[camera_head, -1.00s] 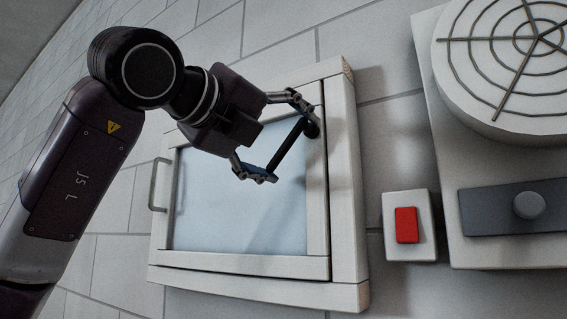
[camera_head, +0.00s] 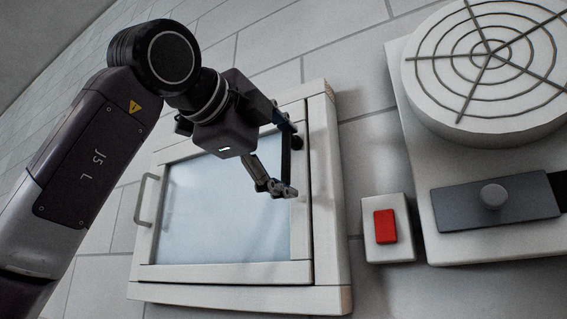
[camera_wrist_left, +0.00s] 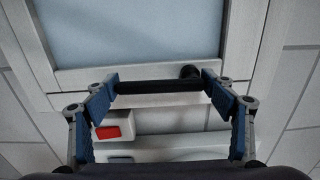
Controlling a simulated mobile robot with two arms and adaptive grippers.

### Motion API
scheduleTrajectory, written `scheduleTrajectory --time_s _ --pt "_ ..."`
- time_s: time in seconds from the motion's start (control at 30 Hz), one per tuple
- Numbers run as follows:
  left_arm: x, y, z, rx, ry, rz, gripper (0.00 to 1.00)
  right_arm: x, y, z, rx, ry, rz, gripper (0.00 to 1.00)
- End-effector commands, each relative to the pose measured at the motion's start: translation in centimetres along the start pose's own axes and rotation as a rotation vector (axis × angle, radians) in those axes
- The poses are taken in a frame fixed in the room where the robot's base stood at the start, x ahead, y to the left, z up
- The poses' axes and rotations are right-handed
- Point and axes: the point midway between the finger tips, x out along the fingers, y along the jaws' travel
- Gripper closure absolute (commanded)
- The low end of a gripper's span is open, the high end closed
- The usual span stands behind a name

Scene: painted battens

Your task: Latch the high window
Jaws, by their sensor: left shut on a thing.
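The window (camera_head: 225,215) has a pale pane in a white sash, set within a white outer frame (camera_head: 325,215) on the wall. The sash looks in line with the frame; a small gap cannot be ruled out. A black latch lever (camera_head: 287,155) sits at the sash's right side, its round pivot (camera_head: 297,141) beside it. My left gripper (camera_head: 280,155) is shut on the lever, with one finger at each end. In the left wrist view the lever (camera_wrist_left: 155,87) spans between the finger pads of the gripper (camera_wrist_left: 160,98). My right gripper is out of view.
A grey pull handle (camera_head: 147,200) stands out at the window's left. To the right are a red button on a white box (camera_head: 385,227) and a white unit with a round grille (camera_head: 487,60) and a grey knobbed slider (camera_head: 493,196). Bare tiled wall lies between.

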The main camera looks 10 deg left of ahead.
Motion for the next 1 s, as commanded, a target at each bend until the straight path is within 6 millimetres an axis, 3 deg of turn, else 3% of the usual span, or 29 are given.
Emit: scheduleTrajectory --time_s 0.57,0.6,0.77,1.0 --pt "0.02 -0.01 -0.01 -0.042 -0.001 0.000 0.67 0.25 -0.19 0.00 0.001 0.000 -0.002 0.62" --pt "0.02 -0.01 -0.02 -0.042 0.000 0.000 0.21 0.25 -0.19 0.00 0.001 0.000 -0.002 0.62" --pt "0.02 0.00 -0.05 -0.038 0.000 0.000 0.05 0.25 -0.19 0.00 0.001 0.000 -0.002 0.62" --pt "0.02 0.02 -0.10 -0.035 0.000 0.000 0.05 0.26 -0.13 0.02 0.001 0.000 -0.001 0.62"
